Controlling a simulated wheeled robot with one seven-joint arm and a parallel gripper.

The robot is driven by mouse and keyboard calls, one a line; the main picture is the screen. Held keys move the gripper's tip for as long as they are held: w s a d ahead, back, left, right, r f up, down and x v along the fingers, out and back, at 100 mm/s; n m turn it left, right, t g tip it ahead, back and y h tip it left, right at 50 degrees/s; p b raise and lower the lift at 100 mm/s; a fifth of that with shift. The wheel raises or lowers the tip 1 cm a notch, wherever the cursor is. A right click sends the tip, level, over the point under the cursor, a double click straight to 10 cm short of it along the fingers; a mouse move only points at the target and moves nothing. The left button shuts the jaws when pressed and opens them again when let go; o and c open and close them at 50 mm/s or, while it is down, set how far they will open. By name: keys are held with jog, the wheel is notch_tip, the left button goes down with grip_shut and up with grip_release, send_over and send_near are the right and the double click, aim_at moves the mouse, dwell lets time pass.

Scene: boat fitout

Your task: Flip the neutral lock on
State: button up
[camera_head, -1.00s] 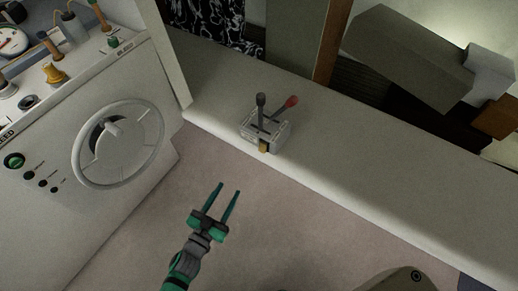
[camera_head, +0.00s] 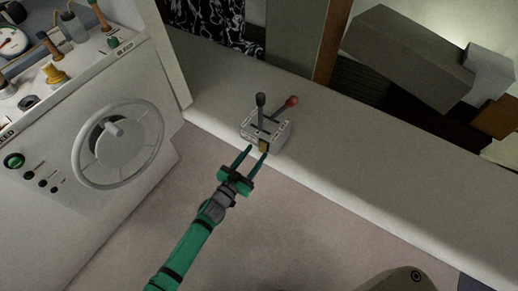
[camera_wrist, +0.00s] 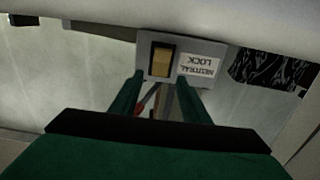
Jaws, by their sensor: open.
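The neutral lock is a small yellow rocker switch (camera_wrist: 162,61) in a dark frame, next to a label reading NEUTRAL LOCK (camera_wrist: 199,66) that appears upside down in the wrist view. It sits on the front face of the grey throttle box (camera_head: 277,129), which carries a black-knobbed lever (camera_head: 261,104) and a red-knobbed lever (camera_head: 290,103). In the head view the switch also shows as a yellow patch (camera_head: 263,145). My gripper (camera_head: 256,152) is open and empty, its fingertips just in front of the switch, one to either side. I cannot tell whether they touch the box.
The box stands on a long pale ledge (camera_head: 370,180). A white console with a steering wheel (camera_head: 118,145) and several knobs and switches is at the left. A grey block-shaped object (camera_head: 410,55) lies at the upper right. The floor in front of the ledge is clear.

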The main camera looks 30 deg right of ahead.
aim_at(262, 145)
jog(key=shift+x, duration=1.75)
jog(key=shift+c, duration=0.3)
jog(key=shift+s, duration=0.1)
jog(key=c, duration=1)
jog(key=shift+f, duration=0.1)
jog(key=shift+s+a+f+t+h, duration=0.1)
jog(key=shift+f+t+h, duration=0.1)
jog(key=shift+t+h, duration=0.4)
jog(key=shift+w+a+f+t+h, duration=0.1)
jog(key=shift+f+t+h, duration=0.15)
jog(key=shift+h, duration=0.6)
jog(key=shift+s+a+f+t+h, duration=0.15)
jog(key=shift+t+h, duration=0.3)
jog(key=shift+h, duration=0.3)
jog(key=shift+d, duration=0.1)
jog(key=o, duration=1.1)
jog(key=shift+c, duration=0.2)
